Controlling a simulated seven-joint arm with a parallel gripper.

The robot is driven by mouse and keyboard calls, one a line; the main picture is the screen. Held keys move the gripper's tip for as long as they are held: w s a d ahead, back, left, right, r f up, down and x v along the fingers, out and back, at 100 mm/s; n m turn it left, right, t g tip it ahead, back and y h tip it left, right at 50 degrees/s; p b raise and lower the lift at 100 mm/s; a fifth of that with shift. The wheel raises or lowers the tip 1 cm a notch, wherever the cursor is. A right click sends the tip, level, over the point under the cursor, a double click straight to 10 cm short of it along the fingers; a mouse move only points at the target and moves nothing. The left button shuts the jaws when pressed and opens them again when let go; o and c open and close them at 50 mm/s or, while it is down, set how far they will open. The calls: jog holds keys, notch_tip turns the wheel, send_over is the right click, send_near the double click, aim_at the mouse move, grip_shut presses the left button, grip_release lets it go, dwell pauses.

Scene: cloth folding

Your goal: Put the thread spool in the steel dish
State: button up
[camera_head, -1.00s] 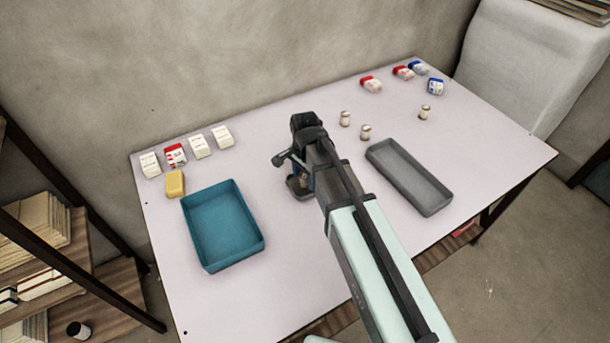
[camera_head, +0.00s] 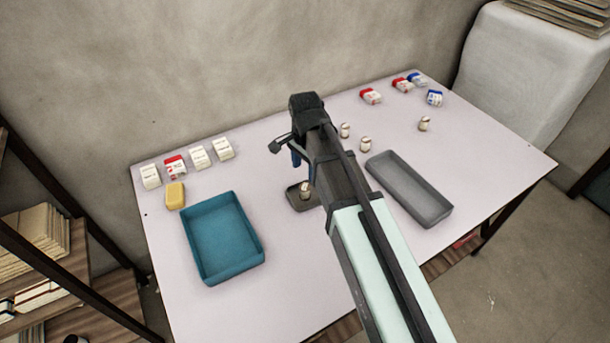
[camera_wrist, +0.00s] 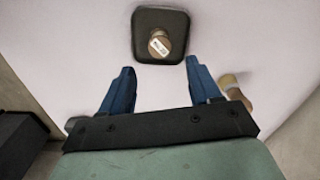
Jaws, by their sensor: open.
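A thread spool (camera_head: 305,189) with a pale wrap stands inside the small dark steel dish (camera_head: 291,197) near the middle of the table. In the wrist view the spool (camera_wrist: 159,44) is seen from above, inside the walls of the square dish (camera_wrist: 146,17). My gripper (camera_wrist: 160,66) is open and empty, its two blue fingers apart from the spool. In the head view my gripper (camera_head: 296,158) is raised above the dish, and my arm hides part of the dish's right side.
A teal tray (camera_head: 185,225) lies left, a long grey tray (camera_head: 441,214) right. Spools (camera_head: 345,130), (camera_head: 366,144) and (camera_head: 425,124) stand at the back right. White and red boxes (camera_head: 175,167) and a yellow block (camera_head: 175,195) are at left. Red and blue boxes (camera_head: 435,98) are at back right.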

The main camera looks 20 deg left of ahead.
jog(key=shift+r, duration=1.4)
